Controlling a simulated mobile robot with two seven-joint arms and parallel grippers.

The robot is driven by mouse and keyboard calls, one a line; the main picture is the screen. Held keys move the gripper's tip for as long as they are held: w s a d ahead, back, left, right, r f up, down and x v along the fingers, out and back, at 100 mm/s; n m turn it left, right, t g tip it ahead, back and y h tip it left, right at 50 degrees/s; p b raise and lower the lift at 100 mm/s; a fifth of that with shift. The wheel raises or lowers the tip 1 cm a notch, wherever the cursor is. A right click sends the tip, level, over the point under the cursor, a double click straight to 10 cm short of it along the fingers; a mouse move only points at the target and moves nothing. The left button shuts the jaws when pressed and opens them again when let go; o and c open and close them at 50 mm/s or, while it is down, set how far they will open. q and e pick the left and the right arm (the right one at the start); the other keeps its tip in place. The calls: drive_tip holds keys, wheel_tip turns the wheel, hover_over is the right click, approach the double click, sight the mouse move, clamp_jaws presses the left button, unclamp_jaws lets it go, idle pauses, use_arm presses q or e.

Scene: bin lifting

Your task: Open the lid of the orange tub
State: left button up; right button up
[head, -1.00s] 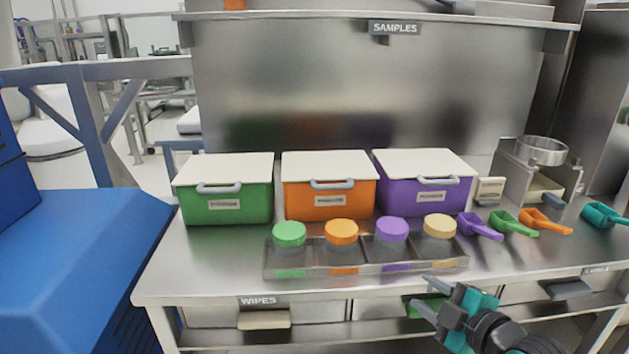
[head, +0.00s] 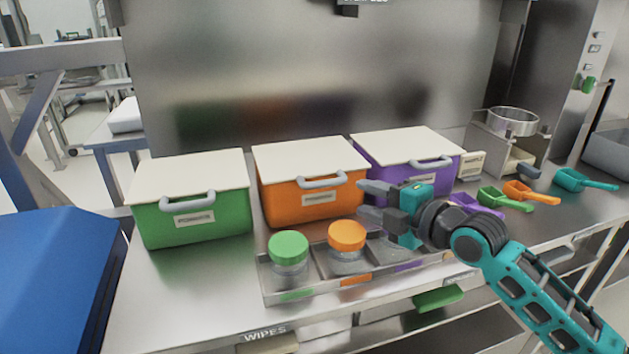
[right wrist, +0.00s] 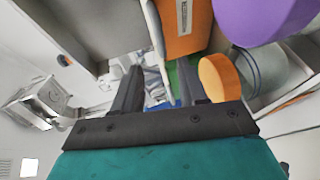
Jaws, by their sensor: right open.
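The orange tub (head: 285,207) stands between the green and purple tubs in the head view. Its white lid (head: 308,153) is shut flat on top, with a grey handle (head: 321,182) at the front edge. Part of the orange tub (right wrist: 183,28) also shows in the right wrist view. My right gripper (head: 364,201) is open and empty, in front of the orange tub's right side and apart from the handle, above the jar tray. In the right wrist view the fingers (right wrist: 157,88) are spread with nothing between them. My left gripper is not in view.
A green tub (head: 190,236) and a purple tub (head: 415,180) flank the orange one. The tray (head: 330,284) in front holds jars with green (head: 288,246) and orange (head: 346,235) lids. Several coloured scoops (head: 530,193) lie at right. Bench space at front left is clear.

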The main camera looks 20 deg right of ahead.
sight(327, 185)
drive_tip(key=x, duration=1.2)
drive_tip(key=shift+w+a+f, duration=0.1)
drive_tip(key=shift+w+f, duration=0.05)
drive_tip(key=shift+w, duration=0.1)
drive_tip(key=shift+c, duration=0.2)
clamp_jaws()
drive_tip(key=shift+f, duration=0.1)
